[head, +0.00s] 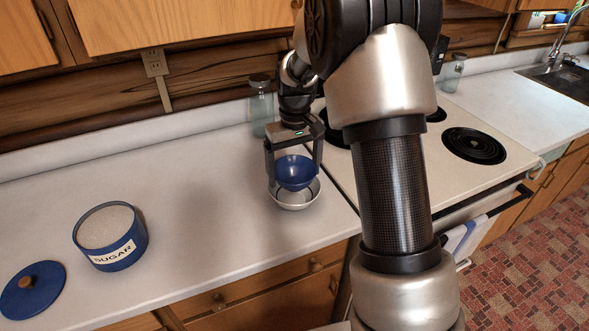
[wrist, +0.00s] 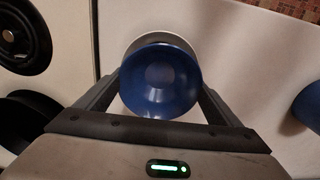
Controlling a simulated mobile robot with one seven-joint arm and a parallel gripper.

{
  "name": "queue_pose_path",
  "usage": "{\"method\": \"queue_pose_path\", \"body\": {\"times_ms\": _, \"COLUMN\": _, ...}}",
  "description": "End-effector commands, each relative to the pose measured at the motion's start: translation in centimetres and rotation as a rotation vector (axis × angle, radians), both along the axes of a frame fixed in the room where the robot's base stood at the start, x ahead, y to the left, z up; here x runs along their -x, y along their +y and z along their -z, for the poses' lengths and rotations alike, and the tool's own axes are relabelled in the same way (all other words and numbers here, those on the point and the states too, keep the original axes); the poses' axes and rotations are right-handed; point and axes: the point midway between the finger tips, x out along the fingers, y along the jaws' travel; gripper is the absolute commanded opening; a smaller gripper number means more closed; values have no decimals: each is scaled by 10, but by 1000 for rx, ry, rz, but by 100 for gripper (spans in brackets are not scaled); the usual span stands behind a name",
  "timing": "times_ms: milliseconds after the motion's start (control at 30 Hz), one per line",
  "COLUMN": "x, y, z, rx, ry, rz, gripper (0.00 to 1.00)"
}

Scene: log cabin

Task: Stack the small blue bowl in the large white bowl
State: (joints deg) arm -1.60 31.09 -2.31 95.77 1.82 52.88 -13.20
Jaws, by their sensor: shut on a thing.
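The small blue bowl (head: 295,172) is upright between the fingers of my gripper (head: 294,176). My gripper is shut on it, with a finger at each side. The large white bowl (head: 296,197) is on the counter, below the blue bowl in the head view. In the wrist view the blue bowl (wrist: 160,82) covers most of the white bowl (wrist: 156,38), whose far rim shows behind it. I cannot tell whether the two bowls touch. The inside of the white bowl is mostly hidden.
A blue sugar canister (head: 122,250) stands open on the left counter (head: 190,215), its blue lid (head: 33,288) nearby. A glass jar (head: 261,106) stands behind my gripper. The stove (head: 474,146) is to the right. The counter between canister and bowls is clear.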

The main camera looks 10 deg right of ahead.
Motion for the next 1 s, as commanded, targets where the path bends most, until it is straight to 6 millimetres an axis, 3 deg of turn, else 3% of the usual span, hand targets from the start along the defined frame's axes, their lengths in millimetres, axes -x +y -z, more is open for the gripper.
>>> {"method": "queue_pose_path", "body": {"times_ms": 233, "x": 0, "y": 0, "z": 5, "rx": 0, "ry": -1, "rz": 0, "gripper": 57}}
{"method": "queue_pose_path", "body": {"times_ms": 267, "x": 0, "y": 0, "z": 5, "rx": 0, "ry": 0, "rz": 0, "gripper": 89}}
{"method": "queue_pose_path", "body": {"times_ms": 333, "x": 0, "y": 0, "z": 5, "rx": 0, "ry": 0, "rz": 0, "gripper": 100}}
{"method": "queue_pose_path", "body": {"times_ms": 667, "x": 0, "y": 0, "z": -4, "rx": 0, "ry": -1, "rz": 0, "gripper": 100}}
{"method": "queue_pose_path", "body": {"times_ms": 767, "x": -1, "y": 0, "z": -17, "rx": 0, "ry": -4, "rz": 0, "gripper": 100}}
{"method": "queue_pose_path", "body": {"times_ms": 1000, "x": -1, "y": 0, "z": -71, "rx": 0, "ry": -6, "rz": 1, "gripper": 100}}
